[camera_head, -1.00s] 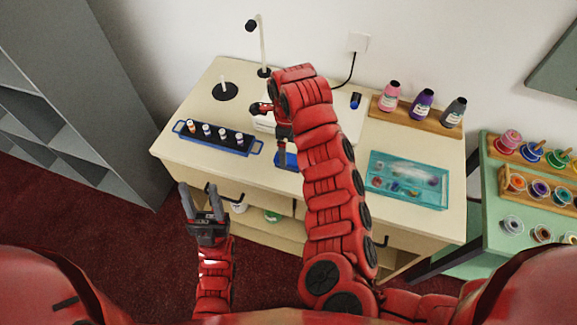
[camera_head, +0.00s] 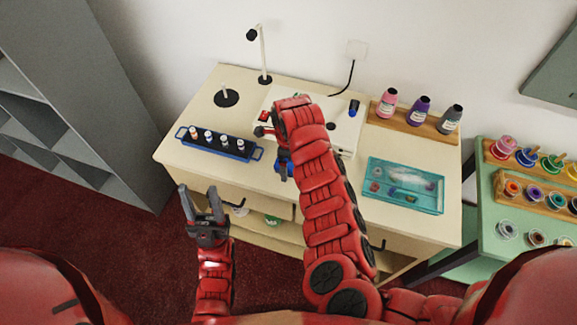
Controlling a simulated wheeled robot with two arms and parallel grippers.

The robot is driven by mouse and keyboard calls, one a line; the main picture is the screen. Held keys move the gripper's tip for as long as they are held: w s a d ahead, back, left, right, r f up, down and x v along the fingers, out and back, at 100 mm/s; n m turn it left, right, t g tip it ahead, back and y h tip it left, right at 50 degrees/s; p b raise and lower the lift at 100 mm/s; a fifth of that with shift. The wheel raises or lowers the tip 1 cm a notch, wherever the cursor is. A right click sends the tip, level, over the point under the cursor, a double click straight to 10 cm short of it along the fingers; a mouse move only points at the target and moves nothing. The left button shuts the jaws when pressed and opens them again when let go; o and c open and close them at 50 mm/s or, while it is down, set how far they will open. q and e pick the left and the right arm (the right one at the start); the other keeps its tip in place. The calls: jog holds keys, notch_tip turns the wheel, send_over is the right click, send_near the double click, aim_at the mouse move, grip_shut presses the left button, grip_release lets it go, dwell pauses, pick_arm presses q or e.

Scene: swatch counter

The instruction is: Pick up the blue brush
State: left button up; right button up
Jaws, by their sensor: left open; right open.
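A blue object (camera_head: 284,167), which could be the blue brush, shows at the counter's front edge, mostly hidden by my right gripper (camera_head: 283,152). Its shape cannot be made out. My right arm reaches across the middle of the counter, and its open gripper points down at this blue object. Whether they touch cannot be told. A small dark blue cylinder (camera_head: 354,108) sits on the right end of the white box. My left gripper (camera_head: 201,204) is open and empty, in front of the counter's left part and below its top.
The counter (camera_head: 190,162) holds a dark blue rack (camera_head: 216,146) with several small bottles, a lamp stand (camera_head: 263,55), a white box (camera_head: 345,133), a teal tray (camera_head: 403,205) and three bottles on a wooden stand (camera_head: 430,123). A green table (camera_head: 490,190) with paint jars stands right.

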aim_at(289, 164)
jog(key=shift+f+p, duration=0.25)
jog(key=shift+p, duration=0.1)
dwell(0.4)
jog(key=c, duration=1.5)
jog(key=shift+o, duration=0.2)
jog(key=shift+r+b, duration=0.2)
jog(key=shift+b, duration=0.4)
notch_tip(289, 164, up, 3)
jog(key=shift+s+r+b, duration=0.1)
jog(key=shift+r+b, duration=0.1)
jog(key=shift+b, duration=0.75)
jog(key=s+a+r+p, duration=0.1)
jog(key=s+p, duration=0.4)
jog(key=s, duration=1)
jog(key=shift+s+a+r, duration=0.25)
jog(key=shift+s+r, duration=0.1)
jog(key=shift+s, duration=0.05)
